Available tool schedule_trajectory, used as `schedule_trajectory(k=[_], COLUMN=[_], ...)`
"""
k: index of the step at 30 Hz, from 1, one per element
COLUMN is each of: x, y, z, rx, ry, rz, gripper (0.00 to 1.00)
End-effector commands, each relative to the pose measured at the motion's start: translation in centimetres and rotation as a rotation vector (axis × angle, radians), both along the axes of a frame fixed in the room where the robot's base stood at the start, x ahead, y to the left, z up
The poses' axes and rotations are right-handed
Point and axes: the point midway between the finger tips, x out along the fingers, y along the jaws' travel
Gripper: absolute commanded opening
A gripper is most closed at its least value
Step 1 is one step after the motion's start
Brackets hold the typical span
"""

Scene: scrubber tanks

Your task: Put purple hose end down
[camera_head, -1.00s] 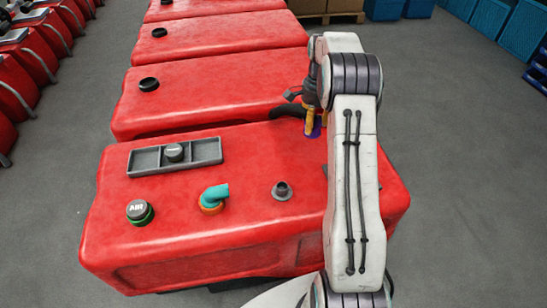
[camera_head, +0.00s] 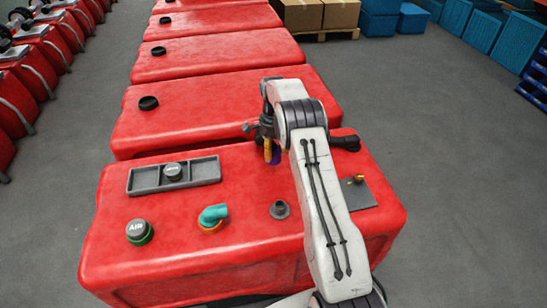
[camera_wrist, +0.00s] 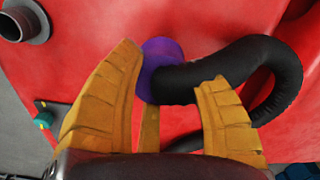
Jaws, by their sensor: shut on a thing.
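The purple hose end (camera_wrist: 160,60) is between the yellow fingers of my gripper (camera_wrist: 170,95) in the wrist view. A thick black hose (camera_wrist: 205,78) runs from it and loops to the right. In the head view my gripper (camera_head: 270,152) is over the right back part of the nearest red tank (camera_head: 250,235), with a bit of the purple end (camera_head: 275,160) showing below the fingers. The gap between the hose end and the tank top cannot be told. The black hose also shows right of my arm in the head view (camera_head: 345,142).
The tank top holds a grey tray (camera_head: 205,170) with a round cap, an AIR cap (camera_head: 139,231), a teal elbow (camera_head: 214,215), a grey port (camera_head: 279,210) and a dark plate (camera_head: 358,196) with a small yellow fitting. More red tanks stand behind.

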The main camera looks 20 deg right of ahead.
Motion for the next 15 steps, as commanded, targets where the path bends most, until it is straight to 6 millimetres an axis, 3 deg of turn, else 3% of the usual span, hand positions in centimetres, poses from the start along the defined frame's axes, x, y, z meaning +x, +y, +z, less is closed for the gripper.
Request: schedule_trajectory(k=[10, 15], x=[-0.1, 0.0], y=[0.0, 0.0], z=[-3.4, -3.8], rx=[0.001, 0.0], ry=[0.002, 0.0], rz=[0.0, 0.0], gripper=[0.12, 0.12])
